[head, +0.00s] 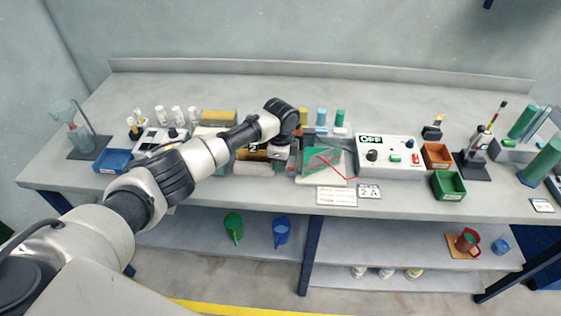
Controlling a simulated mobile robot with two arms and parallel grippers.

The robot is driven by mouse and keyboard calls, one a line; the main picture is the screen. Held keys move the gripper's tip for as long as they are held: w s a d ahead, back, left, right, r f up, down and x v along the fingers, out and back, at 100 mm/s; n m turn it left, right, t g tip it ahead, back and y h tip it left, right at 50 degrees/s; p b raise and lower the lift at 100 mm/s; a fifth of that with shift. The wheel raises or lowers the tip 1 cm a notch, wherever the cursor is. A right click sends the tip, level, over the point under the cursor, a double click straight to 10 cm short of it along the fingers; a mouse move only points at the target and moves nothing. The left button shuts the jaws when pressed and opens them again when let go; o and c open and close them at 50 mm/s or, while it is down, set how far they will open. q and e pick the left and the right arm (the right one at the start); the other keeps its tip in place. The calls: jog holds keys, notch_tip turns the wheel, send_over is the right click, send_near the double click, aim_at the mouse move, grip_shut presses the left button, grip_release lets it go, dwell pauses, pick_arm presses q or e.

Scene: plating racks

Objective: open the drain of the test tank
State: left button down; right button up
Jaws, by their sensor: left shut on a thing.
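A small tank with green contents (322,172), apparently the test tank, stands on a pale base near the middle of the bench. A red lead runs across it. My left gripper (281,154) points down just left of the tank. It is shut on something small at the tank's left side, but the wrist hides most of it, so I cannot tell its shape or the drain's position. My right gripper is not in view.
A white power box (388,157) reading OFF stands right of the tank. An orange bin (436,155) and a green bin (448,185) are beyond it. A blue bin (113,161) is at left.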

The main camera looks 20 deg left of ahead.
pick_arm(q)
jog(key=c, duration=1.1)
grip_release()
jog(key=shift+o, duration=0.2)
notch_tip(320, 180, up, 11)
jog(key=b, duration=0.2)
